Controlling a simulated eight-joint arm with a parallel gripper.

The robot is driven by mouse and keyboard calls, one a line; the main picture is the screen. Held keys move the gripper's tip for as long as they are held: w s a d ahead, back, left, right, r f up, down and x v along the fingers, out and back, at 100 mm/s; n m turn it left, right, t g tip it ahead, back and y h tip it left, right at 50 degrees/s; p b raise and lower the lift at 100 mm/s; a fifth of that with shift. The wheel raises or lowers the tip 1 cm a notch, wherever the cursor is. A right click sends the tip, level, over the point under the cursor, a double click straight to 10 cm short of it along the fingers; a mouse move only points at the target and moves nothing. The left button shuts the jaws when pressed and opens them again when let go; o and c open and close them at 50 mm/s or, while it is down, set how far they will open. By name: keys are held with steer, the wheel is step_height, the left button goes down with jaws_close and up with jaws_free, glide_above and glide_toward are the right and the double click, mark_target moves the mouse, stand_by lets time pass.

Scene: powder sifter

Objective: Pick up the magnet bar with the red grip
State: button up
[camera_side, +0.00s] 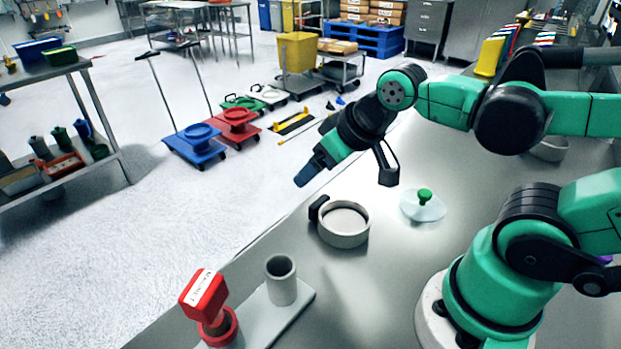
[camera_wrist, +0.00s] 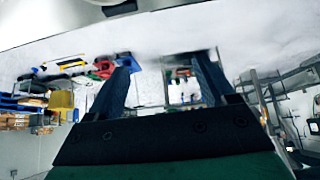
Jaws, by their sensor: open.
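The magnet bar with the red grip (camera_side: 204,294) stands at the lower left of the side view, its blocky red grip on top with a white label. Below the grip is a red collar (camera_side: 222,330) on a flat grey base plate (camera_side: 292,308). The bar below the grip is mostly hidden. My gripper (camera_side: 308,174) is in the air above the table's far left edge, well above and to the right of the magnet bar. The wrist view shows its two dark fingers (camera_wrist: 164,64) spread apart with nothing between them. The magnet bar is not visible in that view.
An upright grey tube (camera_side: 282,281) stands on the base plate beside the magnet bar. A round sieve pan (camera_side: 343,225) with a black handle and a pale lid with a green knob (camera_side: 424,198) lie farther along the table (camera_side: 372,290). Bare table surrounds them.

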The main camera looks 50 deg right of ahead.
steer(key=w+a+f+m+g+y, duration=0.1)
steer(key=a+m+g+y, duration=0.35)
steer(key=a+m, duration=0.35)
steer(key=m+g+y, duration=0.4)
steer(key=g+y, duration=0.2)
steer(key=y, duration=0.1)
glide_toward(196, 318)
step_height(196, 318, down, 3)
steer(key=a, duration=0.2)
steer(key=shift+s+a+m+g+y, duration=0.15)
steer(key=shift+a+m+g+y, duration=0.3)
steer(key=shift+a+m+g, duration=0.3)
steer(key=shift+g, duration=0.3)
steer(key=shift+x, duration=2.65)
jaws_close()
